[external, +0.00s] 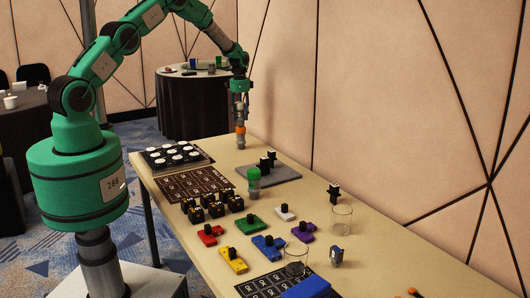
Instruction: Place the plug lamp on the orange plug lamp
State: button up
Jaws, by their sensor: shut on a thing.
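My gripper (240,112) points straight down over the far end of the long table (350,248). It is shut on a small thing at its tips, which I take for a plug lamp. The fingers hide most of it. An orange plug lamp (241,130) with a grey lower part is upright directly under the fingers, in line with them. I cannot tell where the held thing ends and the orange lamp begins, or whether they touch. A green plug lamp (253,177) stands upright on the table, nearer the camera and apart from my gripper.
A tray of white round pieces (176,155) and a dark patterned mat (192,183) lie left of my gripper. A grey board (268,174) with black blocks lies to the right. Coloured blocks and clear glasses (342,217) fill the nearer table. The wall runs along the right side.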

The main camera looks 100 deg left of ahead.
jog(key=shift+f, duration=0.15)
jog(key=shift+f, duration=0.1)
jog(key=o, duration=1.2)
jog(key=shift+o, duration=0.2)
notch_tip(320, 180, up, 12)
jog(key=shift+r+p, duration=0.1)
jog(key=shift+p, duration=0.3)
jog(key=shift+w, duration=0.1)
dwell(0.5)
